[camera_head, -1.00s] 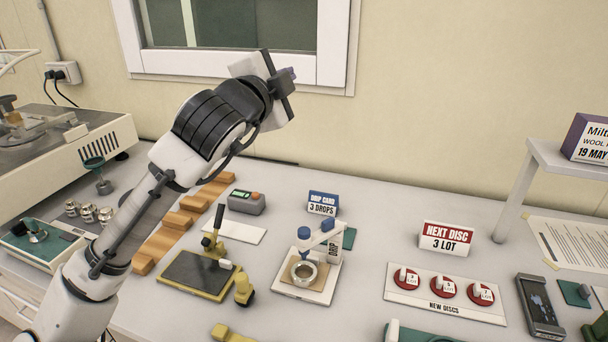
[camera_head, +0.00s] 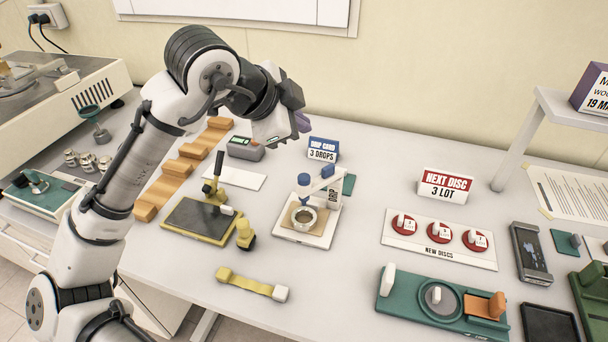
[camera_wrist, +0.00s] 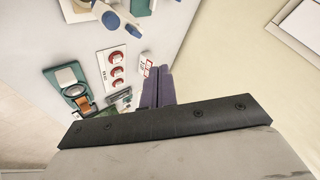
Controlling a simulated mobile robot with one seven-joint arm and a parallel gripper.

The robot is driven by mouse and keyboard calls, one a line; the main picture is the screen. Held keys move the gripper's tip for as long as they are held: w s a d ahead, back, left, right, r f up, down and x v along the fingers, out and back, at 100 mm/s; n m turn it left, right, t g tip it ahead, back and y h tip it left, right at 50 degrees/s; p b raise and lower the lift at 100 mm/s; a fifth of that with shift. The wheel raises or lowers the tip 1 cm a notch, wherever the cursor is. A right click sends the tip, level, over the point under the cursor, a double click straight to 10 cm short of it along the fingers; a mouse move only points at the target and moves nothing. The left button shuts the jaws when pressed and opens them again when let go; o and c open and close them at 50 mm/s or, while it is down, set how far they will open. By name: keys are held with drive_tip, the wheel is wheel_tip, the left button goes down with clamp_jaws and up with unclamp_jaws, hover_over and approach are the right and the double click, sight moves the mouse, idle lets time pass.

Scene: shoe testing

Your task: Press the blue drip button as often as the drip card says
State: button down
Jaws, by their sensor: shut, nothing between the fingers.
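The drip card (camera_head: 322,150) stands upright behind the drip stand and reads "3 DROPS". The white drip stand (camera_head: 333,198) has a round blue cap (camera_head: 304,180) on its head and a second blue part (camera_head: 327,171) on its arm; I cannot tell which is the button. A small round cup (camera_head: 304,218) sits under the head on a tan square. My gripper (camera_head: 303,122) is shut and empty, raised above the bench behind and left of the stand, touching nothing. Its purple fingers (camera_wrist: 158,88) show in the wrist view, with the stand's blue parts (camera_wrist: 110,19) at the upper left.
A black plate with a yellow lever (camera_head: 208,218) stands left of the stand. A grey box with a green display (camera_head: 245,148) is under my arm. Red discs (camera_head: 439,232) and the "NEXT DISC 3 LOT" sign (camera_head: 445,186) are to the right. The bench between is clear.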

sight(299, 179)
drive_tip(key=shift+f+b, duration=3.5)
drive_tip(key=shift+f, duration=0.9)
drive_tip(key=shift+f+b, duration=0.3)
drive_tip(key=shift+f, duration=0.1)
drive_tip(key=shift+f+b, duration=0.35)
drive_tip(key=shift+f, duration=0.1)
drive_tip(key=shift+r+p, duration=0.75)
drive_tip(key=shift+r, duration=0.1)
drive_tip(key=shift+r, duration=0.15)
wheel_tip(299, 179, up, 5)
drive_tip(key=p, duration=0.4)
